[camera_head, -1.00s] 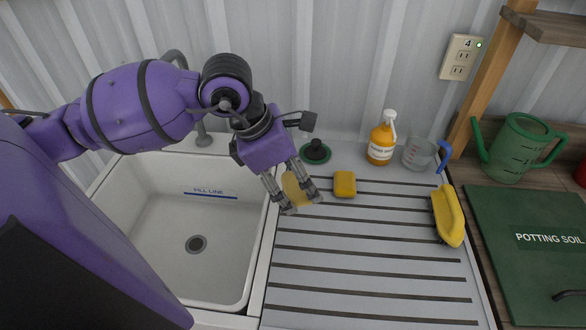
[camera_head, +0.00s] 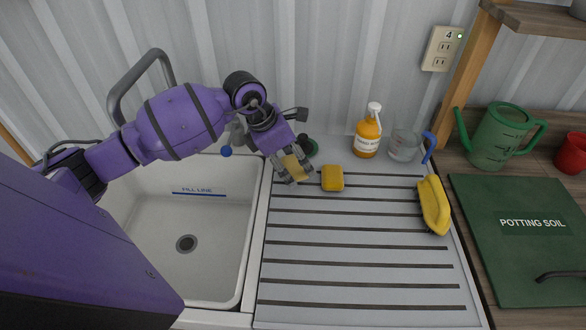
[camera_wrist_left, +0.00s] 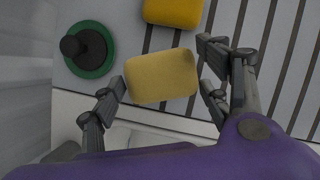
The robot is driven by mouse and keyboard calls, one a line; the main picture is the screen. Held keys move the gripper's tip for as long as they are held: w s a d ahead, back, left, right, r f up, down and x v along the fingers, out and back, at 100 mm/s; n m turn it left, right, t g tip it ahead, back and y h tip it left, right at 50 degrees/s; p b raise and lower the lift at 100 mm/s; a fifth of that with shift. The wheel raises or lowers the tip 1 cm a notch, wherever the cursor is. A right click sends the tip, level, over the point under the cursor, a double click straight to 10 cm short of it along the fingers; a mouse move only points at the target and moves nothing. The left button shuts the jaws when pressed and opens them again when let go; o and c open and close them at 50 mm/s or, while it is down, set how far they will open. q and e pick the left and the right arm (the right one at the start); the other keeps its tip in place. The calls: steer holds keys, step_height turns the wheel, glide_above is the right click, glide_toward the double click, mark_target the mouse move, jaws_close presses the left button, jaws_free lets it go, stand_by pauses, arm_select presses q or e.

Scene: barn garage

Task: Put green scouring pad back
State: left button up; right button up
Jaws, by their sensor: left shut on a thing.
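My left gripper (camera_head: 298,179) is shut on a pale yellow sponge (camera_head: 291,164), just right of the sink on the ribbed drainboard (camera_head: 350,270). In the left wrist view this sponge (camera_wrist_left: 162,75) sits between the fingers. Only its yellow faces show; I see no green layer on it, and I cannot tell whether it touches the drainboard. A second, deeper yellow sponge (camera_head: 332,178) lies apart, just right of the gripper, and shows at the top of the wrist view (camera_wrist_left: 172,10). I see no separate green scouring pad. My right gripper is not in view.
A green disc with a black knob (camera_wrist_left: 90,50) lies close by, partly behind the gripper. A soap bottle (camera_head: 367,138), a measuring jug (camera_head: 404,147) and a yellow brush (camera_head: 434,206) stand or lie right. The white sink (camera_head: 215,230) is left. The front drainboard is clear.

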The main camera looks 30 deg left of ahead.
mark_target(289, 163)
arm_select(q)
steer(key=shift+w+f, duration=0.2)
steer(key=shift+f, duration=0.05)
steer(key=shift+w+f, duration=0.1)
steer(key=shift+f, duration=1.5)
steer(key=shift+f, duration=0.15)
steer(key=o, duration=1.1)
